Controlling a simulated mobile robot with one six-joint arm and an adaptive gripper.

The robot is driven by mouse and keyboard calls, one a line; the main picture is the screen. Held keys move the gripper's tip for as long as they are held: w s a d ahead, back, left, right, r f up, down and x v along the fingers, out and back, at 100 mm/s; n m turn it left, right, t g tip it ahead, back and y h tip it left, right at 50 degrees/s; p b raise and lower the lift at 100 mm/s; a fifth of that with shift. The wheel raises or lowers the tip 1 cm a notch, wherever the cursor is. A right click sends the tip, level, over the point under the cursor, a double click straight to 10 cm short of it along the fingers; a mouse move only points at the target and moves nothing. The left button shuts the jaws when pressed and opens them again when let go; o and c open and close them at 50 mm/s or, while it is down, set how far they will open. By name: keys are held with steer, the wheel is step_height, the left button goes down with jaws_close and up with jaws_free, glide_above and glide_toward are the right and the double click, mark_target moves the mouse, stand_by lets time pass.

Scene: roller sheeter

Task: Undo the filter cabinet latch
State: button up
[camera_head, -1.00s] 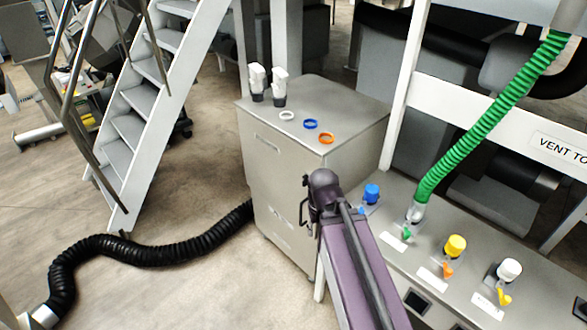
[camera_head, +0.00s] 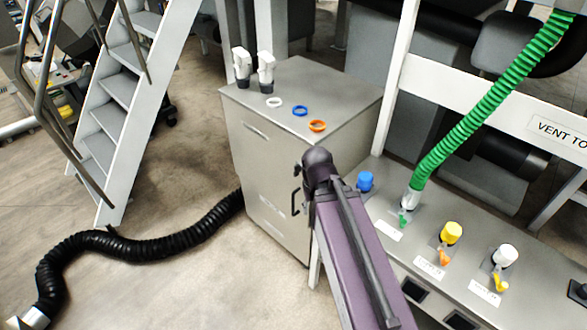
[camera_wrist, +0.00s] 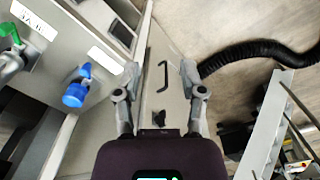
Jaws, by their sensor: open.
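The grey filter cabinet (camera_head: 265,165) stands in the middle of the head view, upright, its door panel facing front left. My gripper (camera_head: 296,190) is in front of the cabinet's lower right part, and my arm hides that corner. In the wrist view my gripper (camera_wrist: 160,73) is open and empty, its fingers spread either side of a pale panel (camera_wrist: 150,60). A black bar handle (camera_wrist: 163,77) on the panel shows between the fingers. A small dark fitting (camera_wrist: 159,118), possibly the latch, sits nearer the palm. I cannot tell whether the fingers touch the panel.
A bench with blue (camera_head: 366,181), yellow (camera_head: 451,233) and white (camera_head: 505,256) caps and a green hose (camera_head: 490,100) is at right. A black hose (camera_head: 140,245) lies on the floor at left. Rings (camera_head: 300,110) and white bottles (camera_head: 266,68) stand on the cabinet top.

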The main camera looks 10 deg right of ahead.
steer(key=w+d+f+n+h+b, duration=0.1)
steer(key=w+f+n+h+b, duration=0.35)
steer(key=f+b, duration=0.25)
steer(key=n+t+h+b, duration=1)
steer(key=n+t+b, duration=0.1)
steer(key=n+b, duration=1.1)
glide_toward(295, 167)
steer(key=s+a+m, duration=0.2)
steer(key=a, duration=0.1)
steer(key=shift+w+a+f+n+b, duration=0.1)
steer(key=shift+a+f+n+b, duration=0.1)
steer(key=shift+n+b, duration=0.1)
steer(key=shift+w+d, duration=0.1)
steer(key=shift+d, duration=0.1)
steer(key=x, duration=1.3)
steer(key=shift+d+f, duration=0.2)
steer(key=shift+d, duration=0.1)
